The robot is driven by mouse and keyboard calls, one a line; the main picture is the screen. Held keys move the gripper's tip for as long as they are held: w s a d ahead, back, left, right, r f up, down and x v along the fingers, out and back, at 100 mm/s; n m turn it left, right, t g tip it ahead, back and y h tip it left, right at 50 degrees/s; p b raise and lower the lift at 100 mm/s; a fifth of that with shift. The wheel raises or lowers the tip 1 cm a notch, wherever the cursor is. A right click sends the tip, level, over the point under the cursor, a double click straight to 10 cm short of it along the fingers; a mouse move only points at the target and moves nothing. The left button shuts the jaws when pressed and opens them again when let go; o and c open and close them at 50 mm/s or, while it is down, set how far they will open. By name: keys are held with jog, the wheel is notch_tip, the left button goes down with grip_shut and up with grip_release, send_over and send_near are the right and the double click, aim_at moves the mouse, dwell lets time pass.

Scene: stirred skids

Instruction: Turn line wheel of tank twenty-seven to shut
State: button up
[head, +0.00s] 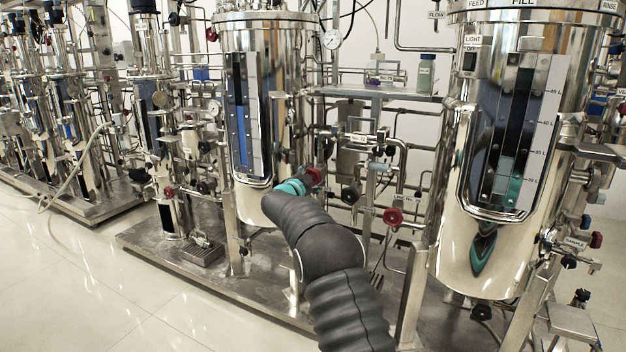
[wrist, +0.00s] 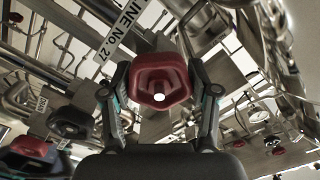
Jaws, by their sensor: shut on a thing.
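A red wheel (wrist: 160,80) sits in the middle of the wrist view, with a white spot at its centre. The fingers of my gripper (wrist: 160,92) press on it from left and right. A tag (wrist: 122,28) ending in "INE No. 27" hangs just above it, partly cut off. In the head view the red wheel (head: 315,176) shows beside the left tank (head: 254,125), at the tip of my teal-and-black gripper (head: 297,185). My arm hides part of the pipework below. The wheel's angle is hard to read.
A black wheel (wrist: 70,122) and another red wheel (wrist: 33,147) lie close at left in the wrist view. In the head view a red wheel (head: 393,216) and a black wheel (head: 350,195) stand right of my gripper. Pipes crowd around; the floor (head: 120,290) at left is clear.

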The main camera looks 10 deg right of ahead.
jog(key=m+b, duration=0.1)
jog(key=m, duration=0.2)
jog(key=shift+f+m, duration=0.1)
jog(key=shift+m, duration=0.3)
jog(key=shift+m+b, duration=0.9)
jog(key=shift+m, duration=0.6)
jog(key=o, duration=1.2)
jog(key=shift+d, duration=0.1)
jog(key=shift+s, duration=0.1)
jog(key=v, duration=1.2)
